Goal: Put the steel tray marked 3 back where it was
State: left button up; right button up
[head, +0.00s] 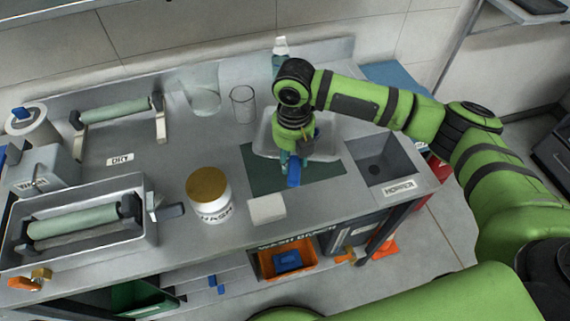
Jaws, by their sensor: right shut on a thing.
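A shallow steel tray (265,143) is at the back of the dark green mat (258,177) on the bench. My right gripper (291,170) points down at the tray's near edge and is shut on it. The gripper and wrist cover the middle of the tray, and no number can be read on it. I cannot tell whether the tray touches the mat or is held just above it. My left gripper is not in view.
The hopper basin (378,172) is right of the mat. A white tub with a brown lid (209,190) and a pale block (267,209) stand left and in front. A clear glass (243,104) and a white-capped bottle (281,47) are behind. An orange bin (287,262) is below.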

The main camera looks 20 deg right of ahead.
jog(key=f, duration=0.1)
jog(key=a+f+p, duration=0.1)
jog(key=f, duration=0.2)
jog(key=shift+a+f+p, duration=0.35)
jog(key=shift+f, duration=0.05)
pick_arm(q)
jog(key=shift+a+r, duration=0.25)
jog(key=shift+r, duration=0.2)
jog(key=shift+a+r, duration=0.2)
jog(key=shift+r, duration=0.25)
pick_arm(e)
jog(key=shift+f, duration=0.15)
jog(key=o, duration=1.1)
jog(key=shift+f, duration=0.1)
jog(key=shift+o, duration=0.2)
